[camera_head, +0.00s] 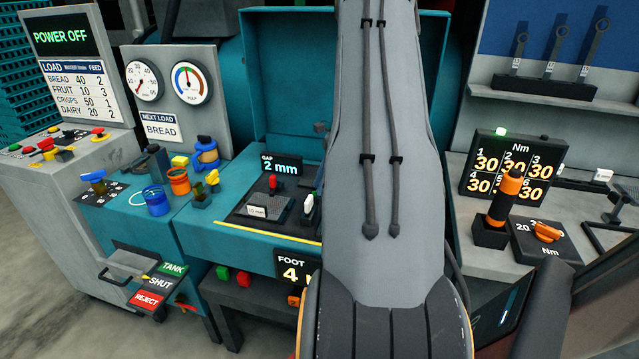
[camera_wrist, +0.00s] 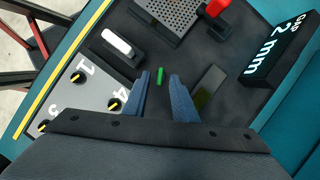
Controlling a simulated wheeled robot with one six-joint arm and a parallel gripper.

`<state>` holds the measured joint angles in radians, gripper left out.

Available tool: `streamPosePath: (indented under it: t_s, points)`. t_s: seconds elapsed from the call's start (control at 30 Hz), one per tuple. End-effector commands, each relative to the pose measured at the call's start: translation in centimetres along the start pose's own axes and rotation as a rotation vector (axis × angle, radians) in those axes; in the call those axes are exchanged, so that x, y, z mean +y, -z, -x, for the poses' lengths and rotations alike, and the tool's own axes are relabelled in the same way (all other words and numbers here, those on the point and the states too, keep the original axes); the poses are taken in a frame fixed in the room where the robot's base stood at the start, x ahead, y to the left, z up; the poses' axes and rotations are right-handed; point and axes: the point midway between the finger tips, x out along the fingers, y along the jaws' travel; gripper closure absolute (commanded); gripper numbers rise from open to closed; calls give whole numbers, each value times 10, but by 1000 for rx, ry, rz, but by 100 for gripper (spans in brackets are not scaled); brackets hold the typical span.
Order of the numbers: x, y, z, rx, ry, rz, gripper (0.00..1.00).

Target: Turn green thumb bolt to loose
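In the wrist view a small green piece (camera_wrist: 160,76), which looks like the green thumb bolt, stands on the dark deck. My gripper (camera_wrist: 159,74) is open, with its two blue-grey fingers apart. The green piece appears in the gap between the fingertips, and neither finger visibly touches it. I cannot tell how far above the deck the fingertips are, or whether the bolt is tight or loose. In the head view my own arm covers the middle, and I cannot make out the bolt or the fingers there.
A white-topped handle (camera_wrist: 119,43) and a red handle (camera_wrist: 217,8) stand near a perforated plate (camera_wrist: 182,15). A display (camera_head: 282,167) reads GAP 2 mm. A numbered plate (camera_wrist: 91,87) with black-and-yellow knobs lies at left. An orange-handled tool (camera_head: 505,195) stands at right.

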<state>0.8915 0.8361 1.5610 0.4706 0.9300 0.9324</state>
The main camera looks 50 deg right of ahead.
Motion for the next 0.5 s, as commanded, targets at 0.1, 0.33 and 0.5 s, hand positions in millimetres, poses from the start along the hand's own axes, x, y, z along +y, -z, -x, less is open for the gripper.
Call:
streamPosePath:
  t_s: [0.1, 0.33, 0.5]
  points:
    - [0, -1, -8, -1, -2, 1, 75]
    - [0, -2, -12, 0, 0, 3, 75]
    - [0, -2, -12, 0, -1, 3, 90]
